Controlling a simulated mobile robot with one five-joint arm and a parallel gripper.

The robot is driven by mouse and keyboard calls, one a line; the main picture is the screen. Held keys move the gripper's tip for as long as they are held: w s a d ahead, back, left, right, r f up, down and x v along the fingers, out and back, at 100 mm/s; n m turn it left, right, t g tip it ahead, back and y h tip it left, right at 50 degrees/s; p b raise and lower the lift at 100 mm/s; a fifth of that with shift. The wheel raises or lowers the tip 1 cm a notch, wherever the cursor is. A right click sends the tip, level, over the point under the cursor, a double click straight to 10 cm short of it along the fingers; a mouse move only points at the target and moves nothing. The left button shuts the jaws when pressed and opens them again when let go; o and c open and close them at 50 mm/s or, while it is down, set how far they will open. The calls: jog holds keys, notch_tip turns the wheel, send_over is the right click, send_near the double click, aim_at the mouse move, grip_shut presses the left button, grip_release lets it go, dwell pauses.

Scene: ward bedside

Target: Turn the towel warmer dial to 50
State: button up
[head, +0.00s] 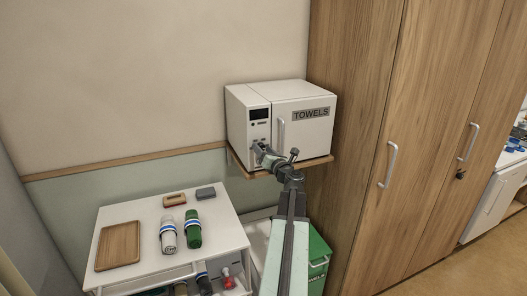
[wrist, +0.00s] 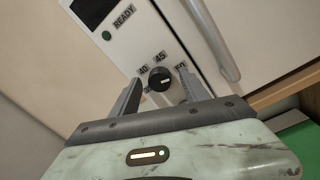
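The white towel warmer (head: 300,115), labelled TOWELS, sits on a wooden shelf by the wall. Its black dial (wrist: 160,79) shows in the wrist view, with labels 40, 45 and 50 around its upper side. The 50 is partly hidden by a finger, and another label at the left is mostly covered. A pale mark lies on the right part of the dial; its exact setting is hard to read. My gripper (wrist: 159,84) is open, one finger on each side of the dial; I cannot tell whether they touch it.
The warmer's door handle (wrist: 216,42) is close to the right finger. A READY label (wrist: 123,15) and green light are above. A white cart (head: 215,225) with a wooden tray (head: 118,246) and bottles stands below left. A wooden wardrobe (head: 400,100) stands at right.

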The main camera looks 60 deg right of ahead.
jog(key=shift+s, duration=0.1)
jog(key=v, duration=0.7)
jog(key=shift+s+a, duration=0.2)
jog(key=shift+s, duration=0.05)
